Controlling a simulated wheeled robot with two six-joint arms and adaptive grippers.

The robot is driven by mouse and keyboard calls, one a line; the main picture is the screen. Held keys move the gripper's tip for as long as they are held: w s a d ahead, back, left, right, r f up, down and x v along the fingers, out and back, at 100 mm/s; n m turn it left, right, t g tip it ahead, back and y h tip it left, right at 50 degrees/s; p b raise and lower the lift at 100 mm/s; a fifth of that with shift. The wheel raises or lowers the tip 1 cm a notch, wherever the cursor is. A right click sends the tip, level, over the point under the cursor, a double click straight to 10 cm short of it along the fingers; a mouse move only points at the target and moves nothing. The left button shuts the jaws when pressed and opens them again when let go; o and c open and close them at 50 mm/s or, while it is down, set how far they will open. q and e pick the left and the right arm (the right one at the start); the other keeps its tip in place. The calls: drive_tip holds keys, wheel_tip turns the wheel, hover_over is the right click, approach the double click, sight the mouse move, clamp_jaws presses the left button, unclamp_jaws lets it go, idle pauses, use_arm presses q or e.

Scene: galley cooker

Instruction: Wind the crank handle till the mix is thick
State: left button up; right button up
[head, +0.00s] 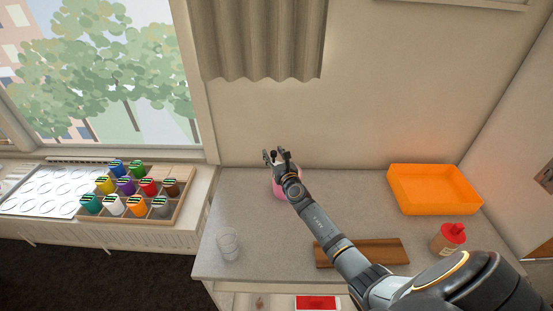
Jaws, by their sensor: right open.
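A pink object (277,190), perhaps the mixing pot, stands at the back of the grey counter, mostly hidden behind my right arm. I cannot make out a crank handle or any mix in it. My right gripper (275,156) is open, over the pink object near the back wall. Whether its fingers touch anything there I cannot tell. My left gripper is not in view.
On the counter (245,200) are a clear glass (228,244), a wooden board (395,252) partly under my arm, an orange tray (434,204) and a red-topped bottle (449,240). A compartment box (181,207) of coloured jars stands left on the sill.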

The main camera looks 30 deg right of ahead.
drive_tip(key=s+a, duration=0.2)
drive_tip(key=s, duration=0.9)
drive_tip(key=shift+s, duration=0.35)
drive_tip(key=shift+s+d, duration=0.1)
drive_tip(key=shift+d, duration=0.05)
